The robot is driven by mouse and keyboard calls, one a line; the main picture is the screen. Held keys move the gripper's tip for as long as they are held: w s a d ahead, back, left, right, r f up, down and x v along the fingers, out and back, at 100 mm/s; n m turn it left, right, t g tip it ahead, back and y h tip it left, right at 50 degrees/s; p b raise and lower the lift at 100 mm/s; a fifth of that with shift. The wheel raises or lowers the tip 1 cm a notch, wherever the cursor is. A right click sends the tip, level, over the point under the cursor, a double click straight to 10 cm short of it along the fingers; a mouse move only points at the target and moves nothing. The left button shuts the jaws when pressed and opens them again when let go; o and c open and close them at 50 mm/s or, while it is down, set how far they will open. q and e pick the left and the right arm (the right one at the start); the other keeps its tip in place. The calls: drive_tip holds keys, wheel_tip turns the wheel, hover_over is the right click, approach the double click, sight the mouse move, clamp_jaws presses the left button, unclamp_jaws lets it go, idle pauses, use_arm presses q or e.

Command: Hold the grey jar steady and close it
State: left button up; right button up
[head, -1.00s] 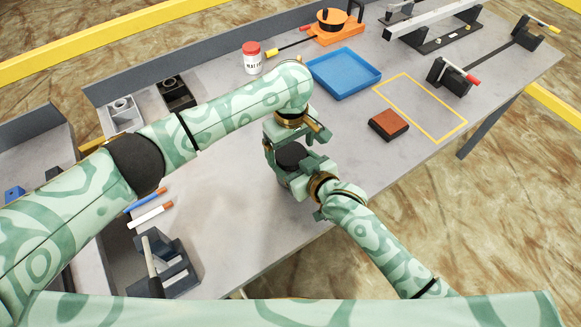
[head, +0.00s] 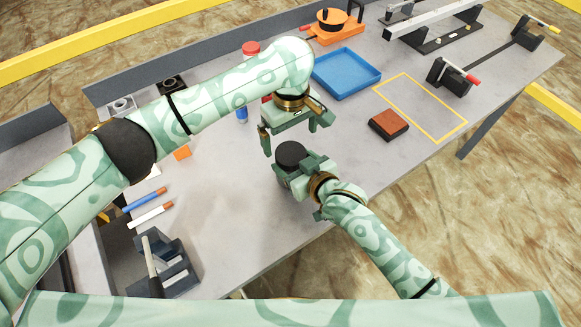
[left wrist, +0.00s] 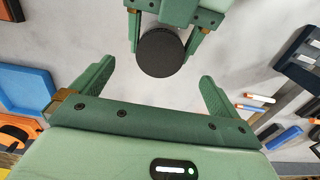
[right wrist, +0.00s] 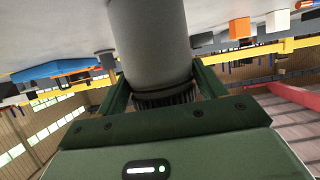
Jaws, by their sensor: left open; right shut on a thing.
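The grey jar (right wrist: 155,45) stands in my right gripper, its body a plain grey cylinder in the right wrist view. A dark round lid (head: 290,154) is at its top; it also shows from above in the left wrist view (left wrist: 160,52), and its ridged rim shows in the right wrist view (right wrist: 165,97). I cannot tell how tightly it sits. My right gripper (head: 298,173) is shut on the jar, one finger on each side. My left gripper (head: 293,136) is open and empty, above the lid and apart from it.
A blue tray (head: 345,74), a brown block (head: 388,125) and a yellow outlined area (head: 440,115) lie to the right. Blue and white markers (head: 150,208) and a dark slotted holder (head: 165,270) are at the left.

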use_arm(q)
wheel_tip(320, 180, up, 12)
drive_tip(key=shift+f, duration=0.2)
use_arm(e)
drive_tip(key=o, duration=1.9)
drive_tip(key=shift+o, duration=0.2)
use_arm(q)
wheel_tip(320, 180, up, 4)
drive_tip(key=p, duration=0.3)
drive_tip(key=shift+s+r+p, duration=0.1)
drive_tip(key=shift+r+p, duration=0.1)
drive_tip(key=shift+p, duration=0.15)
use_arm(e)
drive_tip(key=v, duration=1.6)
drive_tip(key=shift+s, duration=0.15)
drive_tip(key=shift+d, duration=0.1)
